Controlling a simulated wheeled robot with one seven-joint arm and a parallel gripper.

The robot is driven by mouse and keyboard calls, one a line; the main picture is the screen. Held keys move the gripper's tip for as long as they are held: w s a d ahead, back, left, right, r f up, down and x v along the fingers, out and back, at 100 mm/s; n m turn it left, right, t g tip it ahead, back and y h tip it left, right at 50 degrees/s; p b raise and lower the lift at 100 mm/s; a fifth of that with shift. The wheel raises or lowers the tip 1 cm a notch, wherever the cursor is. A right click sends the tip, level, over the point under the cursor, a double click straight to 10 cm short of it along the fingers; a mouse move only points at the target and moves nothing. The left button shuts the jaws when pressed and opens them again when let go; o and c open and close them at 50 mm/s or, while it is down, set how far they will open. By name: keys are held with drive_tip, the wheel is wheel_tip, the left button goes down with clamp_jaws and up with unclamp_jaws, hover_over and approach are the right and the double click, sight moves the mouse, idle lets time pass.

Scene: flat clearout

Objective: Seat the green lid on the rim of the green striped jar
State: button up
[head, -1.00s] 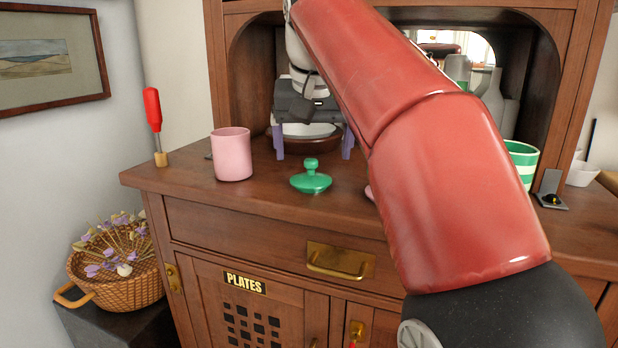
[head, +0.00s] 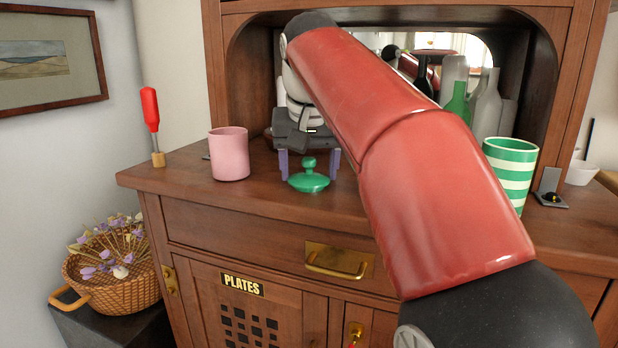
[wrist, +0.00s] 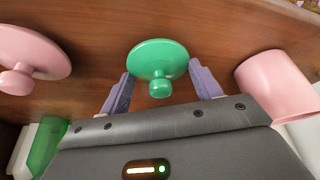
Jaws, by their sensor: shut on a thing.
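The green lid (head: 309,182), a disc with a round knob, rests knob up on the cabinet's wooden top. My gripper (head: 308,165) is low over the top, with one purple finger on each side of the lid. In the wrist view, the lid (wrist: 158,62) sits between the fingertips of my gripper (wrist: 161,88), which is shut on it across its width. The green-and-white striped jar (head: 512,158) stands upright to the right, partly behind my red arm. It is not visible in the wrist view.
A pink cup (head: 229,155) stands left of the lid. A pink lid (wrist: 32,55) shows in the wrist view. Grey bottles and a green bottle (head: 457,101) stand in the niche. A red-handled tool (head: 151,110) stands at the left edge. A black bracket (head: 550,188) is right of the jar.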

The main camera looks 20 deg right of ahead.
sight(309, 158)
wheel_tip(309, 158, up, 8)
drive_tip(key=shift+w+f+p, duration=0.1)
drive_tip(key=shift+p, duration=0.8)
drive_tip(key=shift+r, duration=1.1)
drive_tip(key=s+r, duration=0.4)
drive_tip(key=s, duration=1.1)
drive_tip(key=shift+s, duration=0.1)
